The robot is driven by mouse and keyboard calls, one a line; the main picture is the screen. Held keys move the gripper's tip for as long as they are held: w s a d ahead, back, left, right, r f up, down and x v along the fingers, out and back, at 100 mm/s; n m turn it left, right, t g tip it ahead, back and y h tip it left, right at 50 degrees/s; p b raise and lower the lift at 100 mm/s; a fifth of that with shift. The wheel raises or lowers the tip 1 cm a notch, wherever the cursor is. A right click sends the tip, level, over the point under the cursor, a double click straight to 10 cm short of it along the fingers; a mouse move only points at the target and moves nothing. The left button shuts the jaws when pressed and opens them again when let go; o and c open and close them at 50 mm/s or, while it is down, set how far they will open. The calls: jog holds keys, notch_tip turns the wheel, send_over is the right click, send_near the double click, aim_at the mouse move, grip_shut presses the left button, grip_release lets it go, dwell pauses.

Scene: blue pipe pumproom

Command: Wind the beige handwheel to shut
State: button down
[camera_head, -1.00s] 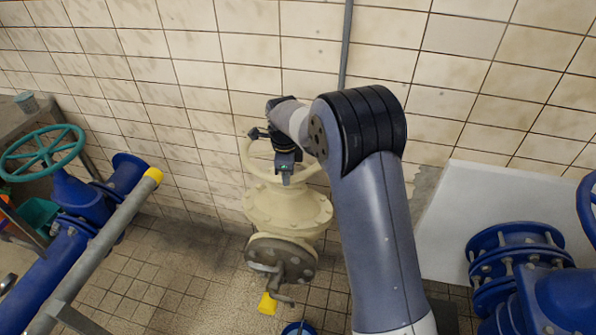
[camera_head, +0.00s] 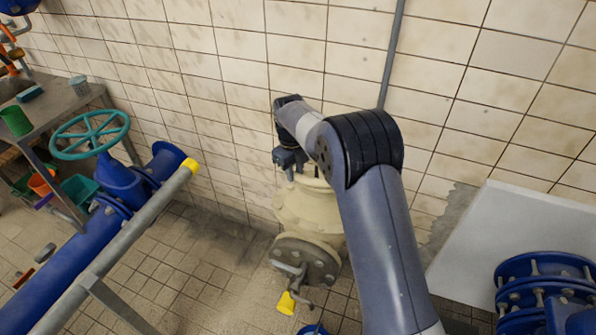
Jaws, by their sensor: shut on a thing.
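The beige valve (camera_head: 308,212) stands near the tiled wall, with its beige handwheel (camera_head: 314,181) on top. Most of the handwheel is hidden behind my arm and gripper; only a little of its rim shows. My gripper (camera_head: 290,174) points down at the left side of the handwheel and is shut on its rim. The fingertips are small and partly hidden, so the exact grip is hard to see.
A blue pipe with a teal handwheel (camera_head: 90,135) and a grey rail with a yellow cap (camera_head: 190,165) lie left. A workbench (camera_head: 60,103) stands behind them. A white panel (camera_head: 520,235) and blue flanged pipe (camera_head: 545,275) are at right. Tiled floor lies between.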

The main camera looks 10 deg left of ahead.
jog(key=shift+s+f, duration=0.1)
jog(key=shift+f, duration=0.05)
jog(key=c, duration=1.2)
grip_release()
notch_tip(320, 180, up, 11)
jog(key=b, duration=0.1)
jog(key=shift+s+a, duration=0.2)
jog(key=shift+a, duration=0.1)
